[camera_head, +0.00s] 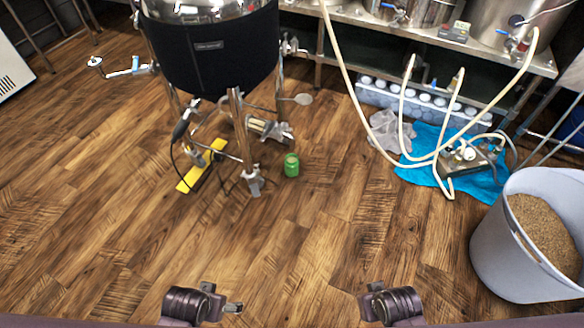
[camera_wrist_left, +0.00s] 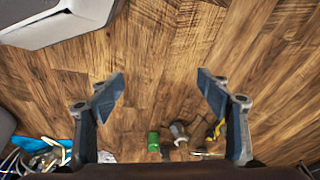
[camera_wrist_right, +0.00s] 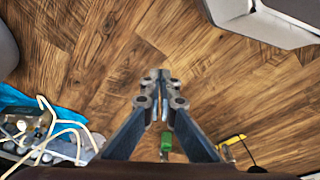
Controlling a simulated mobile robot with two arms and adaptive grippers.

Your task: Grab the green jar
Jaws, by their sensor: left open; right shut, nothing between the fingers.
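The green jar (camera_head: 292,165) stands upright on the wooden floor in the head view, just right of a metal leg of the kettle stand. My left gripper (camera_wrist_left: 160,91) is open and empty above the floor. My right gripper (camera_wrist_right: 161,78) is shut and empty. Both are well apart from the jar, at the bottom of the head view.
The black-jacketed kettle (camera_head: 215,50) on metal legs stands behind the jar, with a yellow bar (camera_head: 192,178) below it. At right are a pump (camera_head: 465,158) on a blue cloth (camera_head: 418,174), pale hoses and a grey bin (camera_head: 492,235) of grain. The floor before the jar is clear.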

